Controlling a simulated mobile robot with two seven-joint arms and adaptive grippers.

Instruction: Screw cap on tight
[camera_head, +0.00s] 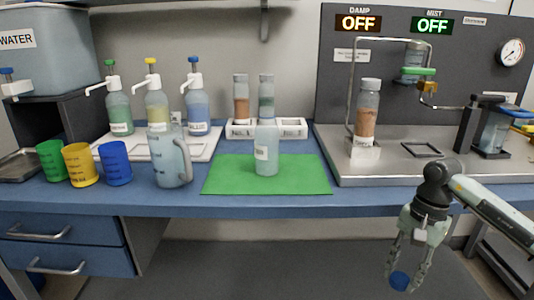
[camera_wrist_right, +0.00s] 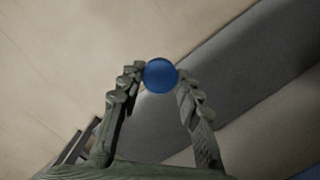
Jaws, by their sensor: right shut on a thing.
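A blue round cap (camera_head: 400,281) is held between the fingertips of my right gripper (camera_head: 404,272), low in front of the bench at the right. The cap also shows in the right wrist view (camera_wrist_right: 160,75), between the two fingers. A clear bottle (camera_head: 266,150) with a white label stands upright on the green mat (camera_head: 225,182). Its neck has no blue cap on it; a column bottle behind overlaps its top. The gripper is well apart from the bottle, to its right and below the bench top. My left gripper does not show.
A clear pitcher (camera_head: 170,160) stands left of the mat. Green, yellow and blue cups (camera_head: 115,163) stand farther left. Pump bottles (camera_head: 157,105) stand on a white tray behind. The steel station (camera_head: 400,170) with a filled column (camera_head: 367,115) is at the right.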

